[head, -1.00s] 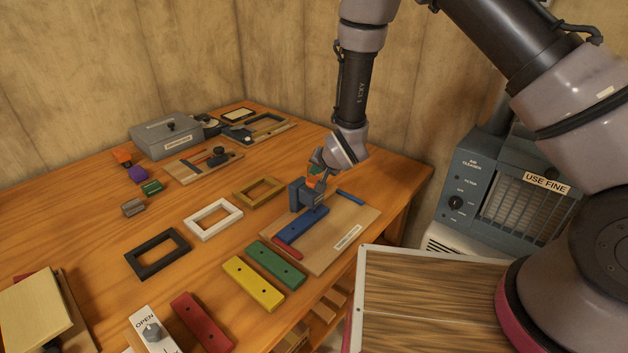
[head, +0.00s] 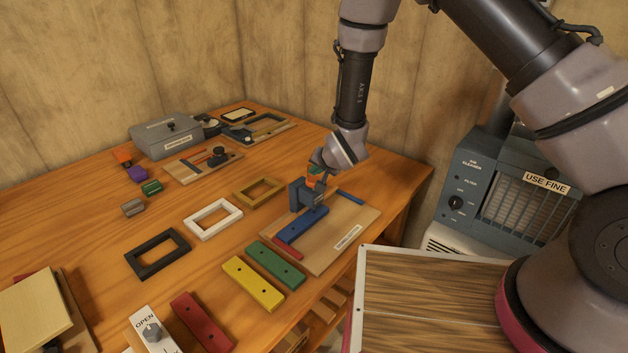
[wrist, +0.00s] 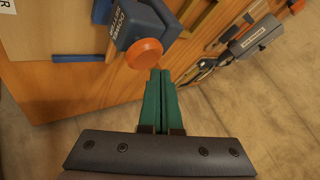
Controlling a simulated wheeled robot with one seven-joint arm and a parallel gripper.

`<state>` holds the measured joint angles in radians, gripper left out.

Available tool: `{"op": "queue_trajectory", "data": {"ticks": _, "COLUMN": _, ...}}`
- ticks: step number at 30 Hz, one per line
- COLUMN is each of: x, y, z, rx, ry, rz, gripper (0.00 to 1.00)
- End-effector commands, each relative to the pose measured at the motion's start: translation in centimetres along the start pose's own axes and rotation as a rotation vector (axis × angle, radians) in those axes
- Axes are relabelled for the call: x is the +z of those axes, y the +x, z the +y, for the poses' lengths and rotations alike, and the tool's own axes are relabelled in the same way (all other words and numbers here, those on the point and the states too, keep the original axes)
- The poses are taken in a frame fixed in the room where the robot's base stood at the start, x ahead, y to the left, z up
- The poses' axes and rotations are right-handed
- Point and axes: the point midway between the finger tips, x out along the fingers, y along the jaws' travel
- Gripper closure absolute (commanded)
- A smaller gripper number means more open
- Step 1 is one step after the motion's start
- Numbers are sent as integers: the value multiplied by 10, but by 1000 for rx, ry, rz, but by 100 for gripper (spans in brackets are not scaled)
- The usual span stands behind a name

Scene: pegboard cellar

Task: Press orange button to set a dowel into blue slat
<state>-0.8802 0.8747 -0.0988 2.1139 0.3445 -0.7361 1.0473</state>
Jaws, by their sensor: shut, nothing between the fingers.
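The blue dowel setter (head: 302,194) stands on a light wooden board (head: 318,258) on the bench. Its label reads "DOWEL SETTER" in the wrist view (wrist: 124,22). Its orange button shows in the wrist view (wrist: 144,54) as a round cap; in the head view it is mostly behind my gripper. The blue slat (head: 307,223) lies on the board, its far end under the setter. My gripper (wrist: 160,74) is shut and empty. Its green fingertips are right at the button's edge in the wrist view; I cannot tell whether they touch it.
Red (head: 287,245) and blue (head: 351,197) strips lie on the board. Green (head: 275,264) and yellow (head: 252,284) slats lie before it. Three frames, black (head: 158,253), white (head: 213,219) and ochre (head: 259,192), lie left. A grey box (head: 166,138) stands at the back.

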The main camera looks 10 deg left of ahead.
Motion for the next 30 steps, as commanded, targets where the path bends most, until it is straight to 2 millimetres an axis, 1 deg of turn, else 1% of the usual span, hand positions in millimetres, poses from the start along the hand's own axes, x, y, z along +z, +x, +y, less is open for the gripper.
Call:
{"op": "queue_trajectory", "data": {"ticks": 9, "x": 4, "y": 6, "z": 4, "rx": 0, "ry": 0, "rz": 1, "gripper": 100}}
{"op": "queue_trajectory", "data": {"ticks": 30, "x": 6, "y": 8, "z": 6, "rx": 0, "ry": 0, "rz": 0, "gripper": 100}}
